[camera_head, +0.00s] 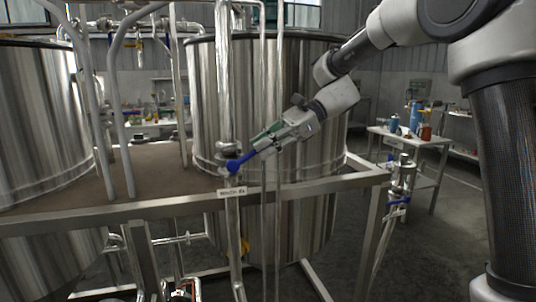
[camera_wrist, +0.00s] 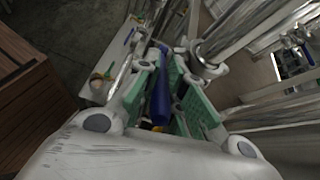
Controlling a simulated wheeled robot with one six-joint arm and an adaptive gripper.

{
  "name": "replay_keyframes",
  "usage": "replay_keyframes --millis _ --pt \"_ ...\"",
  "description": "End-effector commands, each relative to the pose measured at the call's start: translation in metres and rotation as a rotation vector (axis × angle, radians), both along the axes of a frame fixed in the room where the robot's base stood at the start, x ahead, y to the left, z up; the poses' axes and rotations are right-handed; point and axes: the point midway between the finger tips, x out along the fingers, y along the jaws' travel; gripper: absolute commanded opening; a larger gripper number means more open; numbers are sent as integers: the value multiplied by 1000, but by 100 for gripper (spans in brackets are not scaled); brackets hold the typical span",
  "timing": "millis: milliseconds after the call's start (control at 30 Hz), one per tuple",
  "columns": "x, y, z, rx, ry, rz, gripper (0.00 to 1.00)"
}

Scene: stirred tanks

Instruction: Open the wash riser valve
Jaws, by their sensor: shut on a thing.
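The wash riser valve (camera_head: 231,164) sits on a vertical steel pipe in front of the middle tank, just above the frame's top rail. Its blue lever handle (camera_head: 241,161) points up and to the right from the valve body. My gripper (camera_head: 258,149) reaches in from the upper right and is shut on the handle's outer part. In the wrist view the blue handle (camera_wrist: 160,97) lies between the green finger pads of my gripper (camera_wrist: 166,88). The pads hide part of the handle.
A steel rail (camera_head: 300,187) with a small label (camera_head: 232,192) runs below the valve. A thin vertical pipe (camera_head: 278,215) stands close to my gripper. Another blue-handled valve (camera_head: 398,201) is at the right. Large tanks (camera_head: 45,120) stand behind.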

Motion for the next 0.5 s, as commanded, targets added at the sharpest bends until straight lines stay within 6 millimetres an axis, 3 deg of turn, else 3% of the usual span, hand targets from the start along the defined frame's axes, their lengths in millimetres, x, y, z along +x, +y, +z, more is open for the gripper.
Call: replay_keyframes --millis 500 --pt "-10 33 35 -459 -141 4 0"
